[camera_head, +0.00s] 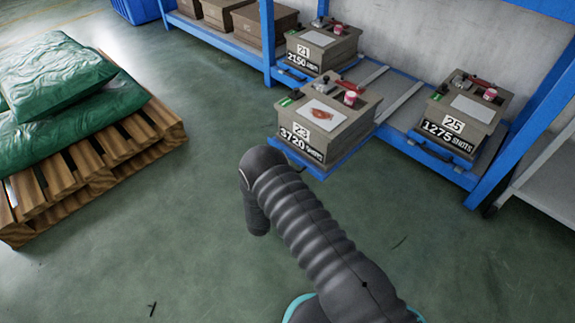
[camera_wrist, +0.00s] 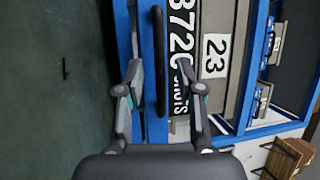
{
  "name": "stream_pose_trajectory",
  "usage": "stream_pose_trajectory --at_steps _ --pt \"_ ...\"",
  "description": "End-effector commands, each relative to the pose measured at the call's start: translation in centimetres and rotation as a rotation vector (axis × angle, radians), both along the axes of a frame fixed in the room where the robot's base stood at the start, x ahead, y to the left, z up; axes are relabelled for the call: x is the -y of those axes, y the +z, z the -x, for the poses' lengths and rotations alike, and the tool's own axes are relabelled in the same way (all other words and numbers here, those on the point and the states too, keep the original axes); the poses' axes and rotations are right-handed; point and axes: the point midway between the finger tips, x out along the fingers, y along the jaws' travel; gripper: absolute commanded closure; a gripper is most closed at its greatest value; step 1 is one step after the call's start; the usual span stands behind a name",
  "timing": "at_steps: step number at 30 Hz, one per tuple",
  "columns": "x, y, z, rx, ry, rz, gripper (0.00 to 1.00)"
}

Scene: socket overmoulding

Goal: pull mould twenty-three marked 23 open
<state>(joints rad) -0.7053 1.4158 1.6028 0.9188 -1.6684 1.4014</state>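Mould 23 (camera_head: 322,122) is a grey-brown block marked "23" and "3720 shots". It sits on a blue tray (camera_head: 345,158) that stands out past the rack's front edge, with bare rails behind it. The wrist view shows its lettered front (camera_wrist: 215,90) close up, and the tray's dark bar handle (camera_wrist: 158,30) running upright in the picture. My gripper (camera_wrist: 162,70) is open, with one finger on each side of the handle's lower part. I see a gap on both sides; neither finger is closed on it. In the head view my arm hides the gripper and handle.
Mould 21 (camera_head: 323,47) and mould 25 (camera_head: 460,115) sit further back on the blue rack (camera_head: 400,138). A wooden pallet (camera_head: 95,160) with green sacks (camera_head: 60,85) stands at the left. The floor (camera_head: 190,220) between pallet and tray is clear.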

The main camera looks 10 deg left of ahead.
Motion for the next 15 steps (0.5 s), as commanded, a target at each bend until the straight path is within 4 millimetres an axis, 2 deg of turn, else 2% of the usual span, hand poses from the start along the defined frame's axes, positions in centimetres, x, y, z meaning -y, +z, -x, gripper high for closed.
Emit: stream_pose_trajectory --at_steps 9,15 --pt "-1.6 -1.1 6.2 -0.002 0.004 0.002 0.63" --pt "-2.1 -1.5 8.6 -0.002 0.002 0.002 0.63"
